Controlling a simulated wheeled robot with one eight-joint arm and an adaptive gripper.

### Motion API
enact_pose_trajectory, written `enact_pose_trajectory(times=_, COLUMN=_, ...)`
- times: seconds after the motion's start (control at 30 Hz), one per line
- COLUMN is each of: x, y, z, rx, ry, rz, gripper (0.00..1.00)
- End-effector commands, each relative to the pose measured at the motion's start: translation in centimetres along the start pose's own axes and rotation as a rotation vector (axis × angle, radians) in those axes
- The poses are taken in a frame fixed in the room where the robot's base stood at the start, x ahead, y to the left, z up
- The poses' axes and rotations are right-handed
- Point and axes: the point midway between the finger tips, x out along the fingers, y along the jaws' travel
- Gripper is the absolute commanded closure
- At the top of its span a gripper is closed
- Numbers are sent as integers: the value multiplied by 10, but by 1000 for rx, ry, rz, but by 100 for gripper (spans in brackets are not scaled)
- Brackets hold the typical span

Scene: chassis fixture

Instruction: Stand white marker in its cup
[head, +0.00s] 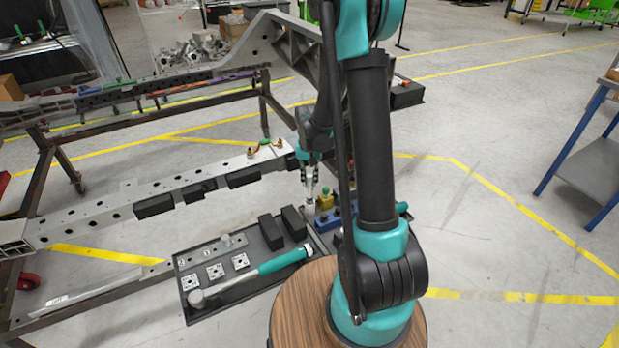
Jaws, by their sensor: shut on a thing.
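My gripper (310,183) points down in the middle of the head view, beside the right end of the long grey beam. Its fingers are shut on a small pale thing, seemingly the white marker (309,207), which shows just below the fingertips. Most of the marker is hidden by the fingers, and its tilt is too small to tell. A yellow item with a green top (325,198) and a blue block (335,216) stand just right of the gripper, partly behind my arm. I cannot make out the marker's cup clearly.
A dark tray (217,315) in front holds a teal-handled hammer (262,272), several square plates and black blocks. The drilled grey beam (110,213) on a rusty frame lies left of the gripper. A round wooden top (300,310) is nearest.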

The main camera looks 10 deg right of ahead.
Motion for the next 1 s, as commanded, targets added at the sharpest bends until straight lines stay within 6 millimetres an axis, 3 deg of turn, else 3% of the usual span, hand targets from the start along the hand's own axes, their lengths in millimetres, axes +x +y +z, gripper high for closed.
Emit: enact_pose_trajectory(times=1.0, x=46, y=0, z=0, rx=0, ry=0, rz=0, gripper=100)
